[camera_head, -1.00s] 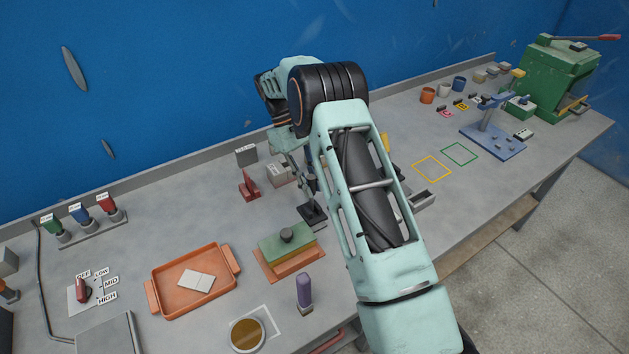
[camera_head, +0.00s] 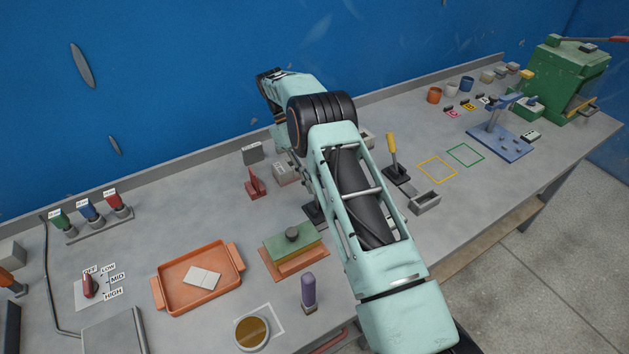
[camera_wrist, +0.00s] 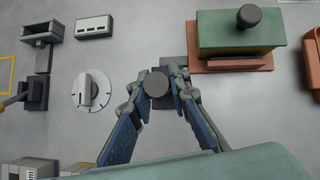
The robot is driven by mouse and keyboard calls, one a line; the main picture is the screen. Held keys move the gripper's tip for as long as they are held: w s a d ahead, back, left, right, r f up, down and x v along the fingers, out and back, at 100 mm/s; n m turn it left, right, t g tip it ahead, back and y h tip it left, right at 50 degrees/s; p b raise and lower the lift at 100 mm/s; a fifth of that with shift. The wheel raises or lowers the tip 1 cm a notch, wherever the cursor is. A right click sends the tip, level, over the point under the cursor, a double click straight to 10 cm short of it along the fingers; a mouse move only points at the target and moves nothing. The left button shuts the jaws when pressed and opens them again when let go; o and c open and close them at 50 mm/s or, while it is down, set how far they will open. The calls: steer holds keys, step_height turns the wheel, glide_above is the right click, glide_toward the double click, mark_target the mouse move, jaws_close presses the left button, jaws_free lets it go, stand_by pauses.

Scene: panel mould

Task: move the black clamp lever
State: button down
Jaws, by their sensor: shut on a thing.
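The black clamp lever shows in the wrist view as a dark round knob (camera_wrist: 157,86) seen end-on, with part of its dark base (camera_wrist: 200,72) beside it. My gripper (camera_wrist: 157,80) has its two blue fingers closed on the knob from both sides. In the head view a piece of the lever's black base (camera_head: 314,213) shows at the left edge of my arm. My arm hides the rest of the lever and the fingers there.
A green block with a knob (camera_head: 292,243) on an orange base stands close by, with an orange tray (camera_head: 172,302) to its left. A yellow-handled lever (camera_head: 392,150) and a small grey bin (camera_head: 424,203) are right of my arm. A white dial (camera_wrist: 92,90) lies left of my gripper.

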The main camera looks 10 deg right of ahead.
steer(key=c, duration=1.8)
jaws_free()
step_height(320, 180, up, 10)
steer(key=shift+r, duration=0.1)
